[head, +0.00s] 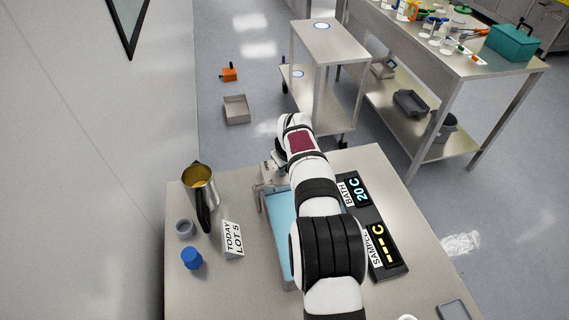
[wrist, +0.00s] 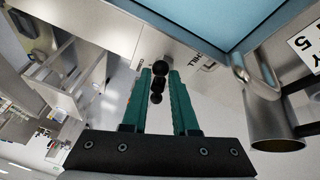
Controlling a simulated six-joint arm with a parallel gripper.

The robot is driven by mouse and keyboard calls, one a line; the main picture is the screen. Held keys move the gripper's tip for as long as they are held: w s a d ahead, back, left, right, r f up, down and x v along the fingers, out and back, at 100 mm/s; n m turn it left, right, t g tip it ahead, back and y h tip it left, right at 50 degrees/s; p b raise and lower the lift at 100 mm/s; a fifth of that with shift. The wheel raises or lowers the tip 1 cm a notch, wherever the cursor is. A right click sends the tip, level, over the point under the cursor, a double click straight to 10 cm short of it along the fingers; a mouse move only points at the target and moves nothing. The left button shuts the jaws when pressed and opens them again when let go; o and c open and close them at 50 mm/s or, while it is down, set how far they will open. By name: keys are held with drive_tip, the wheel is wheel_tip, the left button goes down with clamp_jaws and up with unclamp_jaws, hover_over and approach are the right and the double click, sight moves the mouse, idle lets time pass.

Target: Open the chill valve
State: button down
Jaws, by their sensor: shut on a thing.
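The chill valve's black knobbed handle (wrist: 157,84) shows in the wrist view, beside a partly readable upside-down label (wrist: 204,65) on the bath's metal side. My gripper (wrist: 160,72) has its two green fingers on either side of the handle and is shut on it. The bath (wrist: 225,18), with light-blue water, lies just beyond. In the head view the bath's blue water (head: 280,225) shows left of my arm; my arm hides most of the gripper and the valve handle. How far the valve is turned cannot be told.
A steel jug (head: 203,185), a grey ring-like cup (head: 185,228), a blue-capped jar (head: 191,258) and a "TODAY LOT 5" card (head: 232,238) stand left of the bath. A display panel (head: 372,228) reads BATH 20 C, SAMPLE dashes. A cart (head: 330,45) stands beyond the table.

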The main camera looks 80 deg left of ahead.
drive_tip(key=n, duration=0.1)
drive_tip(key=w+n+g, duration=0.1)
drive_tip(key=n, duration=0.1)
drive_tip(key=shift+w+a+n, duration=0.2)
drive_tip(key=shift+a+n, duration=0.05)
drive_tip(key=shift+n, duration=0.05)
drive_tip(key=shift+w+a+n+g, duration=0.2)
drive_tip(key=shift+n+g, duration=0.2)
drive_tip(key=shift+n, duration=0.3)
drive_tip(key=shift+w+a+n+g, duration=0.2)
drive_tip(key=shift+n+g, duration=0.2)
drive_tip(key=shift+n, duration=0.3)
drive_tip(key=shift+h, duration=0.3)
drive_tip(key=shift+d+n, duration=0.15)
drive_tip(key=shift+n, duration=0.15)
drive_tip(key=c, duration=0.8)
unclamp_jaws()
drive_tip(key=shift+c, duration=0.2)
drive_tip(key=shift+s, duration=0.1)
